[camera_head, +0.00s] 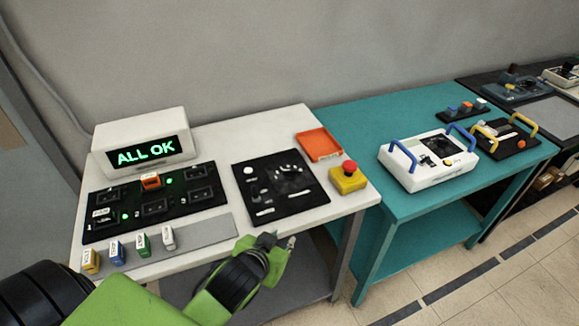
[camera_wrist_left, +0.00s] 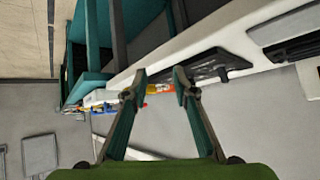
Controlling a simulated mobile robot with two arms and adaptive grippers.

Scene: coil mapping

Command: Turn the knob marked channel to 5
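I cannot make out a knob marked channel; the small labels are too blurred to read. A white box with blue handles (camera_head: 428,158) stands on the teal table, with a dark panel and small controls on top. A black panel (camera_head: 278,187) with a white round part and blurred dark parts lies on the white table. My left gripper (camera_head: 278,243) is at the white table's front edge, below that black panel. In the left wrist view the left gripper (camera_wrist_left: 161,84) has its fingers apart with nothing held between them. My right gripper is not in view.
On the white table (camera_head: 222,128) are an "ALL OK" display (camera_head: 146,152), a black slot board (camera_head: 128,212), several coloured blocks, an orange tray (camera_head: 319,145) and a red-topped yellow button (camera_head: 348,176). The teal table (camera_head: 345,117) adjoins it. Tiled floor in front is clear.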

